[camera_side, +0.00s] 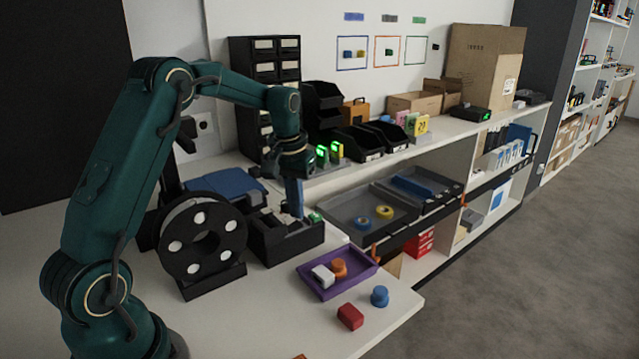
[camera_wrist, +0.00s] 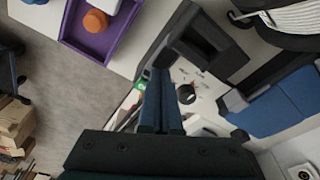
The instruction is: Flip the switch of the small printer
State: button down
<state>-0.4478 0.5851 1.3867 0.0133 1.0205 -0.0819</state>
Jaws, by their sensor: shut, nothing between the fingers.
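A black box-shaped device (camera_side: 285,242), which looks like the small printer, stands between the large spool and the purple tray. A small green part (camera_side: 314,217) shows at its far right corner. In the wrist view the dark box (camera_wrist: 205,45) lies beyond my fingers, and a green spot (camera_wrist: 140,85) shows beside them. I cannot make out a switch clearly; my fingers may hide it. My gripper (camera_side: 294,212) points down just over the device's back part; whether it touches is unclear. Its fingers (camera_wrist: 160,75) are shut together with nothing between them.
A spool (camera_side: 203,245) on a stand is close on the left. A purple tray (camera_side: 337,270) with white and orange pieces lies in front. Red (camera_side: 350,317) and blue (camera_side: 380,296) pieces sit near the table edge. A blue-topped object (camera_side: 225,183) stands behind.

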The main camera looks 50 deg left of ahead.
aim_at(297, 224)
jog(key=shift+f, duration=0.75)
dwell(0.3)
jog(key=shift+r, duration=3.55)
